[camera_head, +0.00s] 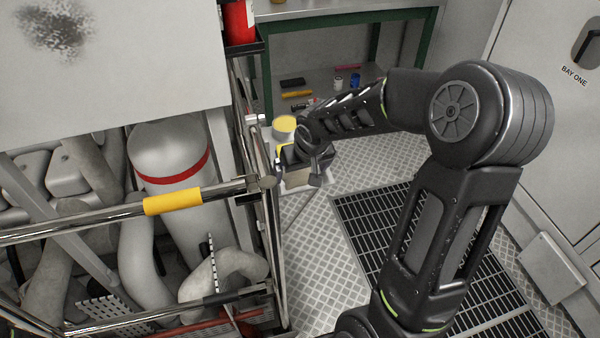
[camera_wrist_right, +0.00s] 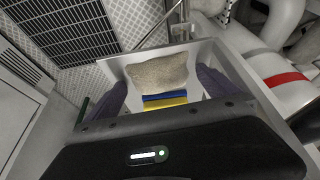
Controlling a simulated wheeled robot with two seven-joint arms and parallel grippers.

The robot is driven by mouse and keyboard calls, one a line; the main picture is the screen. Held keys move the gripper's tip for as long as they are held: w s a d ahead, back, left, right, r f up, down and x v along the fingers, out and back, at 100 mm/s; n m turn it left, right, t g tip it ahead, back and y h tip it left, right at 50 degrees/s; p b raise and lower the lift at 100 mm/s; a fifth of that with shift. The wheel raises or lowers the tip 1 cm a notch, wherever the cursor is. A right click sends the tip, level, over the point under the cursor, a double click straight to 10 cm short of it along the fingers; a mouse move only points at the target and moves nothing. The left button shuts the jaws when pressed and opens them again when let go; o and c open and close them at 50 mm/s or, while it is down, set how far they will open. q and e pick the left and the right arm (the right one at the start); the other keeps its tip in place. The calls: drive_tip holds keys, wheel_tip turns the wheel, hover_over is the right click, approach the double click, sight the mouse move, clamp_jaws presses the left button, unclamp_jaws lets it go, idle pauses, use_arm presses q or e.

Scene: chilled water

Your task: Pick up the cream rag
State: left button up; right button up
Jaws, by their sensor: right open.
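The cream rag (camera_wrist_right: 158,71) shows in the right wrist view as a puffy, rough-textured bundle inside a pale open bin (camera_wrist_right: 115,64). My right gripper (camera_wrist_right: 160,86) is open, with one dark finger on each side of the rag in the picture. I cannot tell whether the fingers touch it or how far above it they are. In the head view my right gripper (camera_head: 308,165) points down over the bin and hides much of what lies in it. My left gripper is not in view.
A blue and a yellow item (camera_wrist_right: 165,103) lie beside the rag. A railing with a yellow sleeve (camera_head: 173,201) and a white cylinder (camera_head: 165,152) are on the left. A green-legged bench (camera_head: 375,45) stands behind.

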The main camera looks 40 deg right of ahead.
sight(302, 172)
idle(0.5)
drive_tip(key=c, duration=1.3)
wheel_tip(302, 172, up, 10)
idle(0.5)
drive_tip(key=o, duration=0.7)
drive_tip(key=c, duration=0.5)
drive_tip(key=shift+s, duration=0.1)
drive_tip(key=shift+c, duration=0.2)
